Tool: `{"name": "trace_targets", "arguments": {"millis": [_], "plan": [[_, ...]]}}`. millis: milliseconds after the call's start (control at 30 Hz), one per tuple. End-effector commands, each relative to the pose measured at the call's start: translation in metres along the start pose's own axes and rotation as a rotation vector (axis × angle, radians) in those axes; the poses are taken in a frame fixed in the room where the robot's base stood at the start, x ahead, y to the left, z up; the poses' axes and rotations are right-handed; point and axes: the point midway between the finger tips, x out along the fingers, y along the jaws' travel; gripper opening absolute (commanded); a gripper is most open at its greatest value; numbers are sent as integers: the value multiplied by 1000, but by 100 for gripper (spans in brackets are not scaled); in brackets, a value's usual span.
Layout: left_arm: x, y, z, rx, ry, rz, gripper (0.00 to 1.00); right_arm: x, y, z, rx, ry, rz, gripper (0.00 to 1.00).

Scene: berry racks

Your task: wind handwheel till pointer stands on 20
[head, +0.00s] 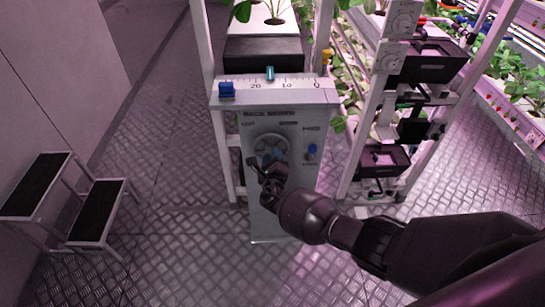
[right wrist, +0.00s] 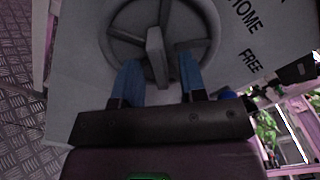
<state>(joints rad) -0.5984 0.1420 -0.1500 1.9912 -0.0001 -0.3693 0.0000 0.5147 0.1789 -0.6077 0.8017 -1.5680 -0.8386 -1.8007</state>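The handwheel (head: 270,145) is a grey spoked wheel on the front of a grey cabinet. On the cabinet top, a white scale (head: 296,84) reads 20, 10, 0 from left to right. The teal pointer (head: 270,72) stands between 20 and 10, about midway. My right gripper (head: 266,168) is at the lower part of the wheel. In the right wrist view, its blue fingers (right wrist: 160,70) are apart, one on each side of the wheel's grey handle (right wrist: 156,52), with gaps showing. My left gripper is out of view.
A blue block (head: 227,89) sits at the scale's left end. A blue knob (head: 312,150) is right of the wheel, by labels including HOME and FREE. Plant racks (head: 362,120) stand to the right, step stools (head: 95,210) to the left. The floor between is clear.

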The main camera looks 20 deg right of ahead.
Motion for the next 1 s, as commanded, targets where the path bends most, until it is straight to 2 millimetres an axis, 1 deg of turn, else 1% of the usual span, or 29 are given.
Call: {"name": "trace_targets", "arguments": {"millis": [167, 400, 600, 800, 1000], "plan": [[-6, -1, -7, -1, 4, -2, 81, -19, -2, 2, 2, -1, 0, 38], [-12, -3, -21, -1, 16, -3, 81, -63, -2, 2, 2, -1, 1, 38], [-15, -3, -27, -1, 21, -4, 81, -92, -1, 0, 1, 1, 0, 38], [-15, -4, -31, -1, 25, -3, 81, -105, -1, 0, 0, 1, -1, 38], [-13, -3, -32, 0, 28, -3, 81, -106, 0, 0, -1, 1, -1, 38]]}}
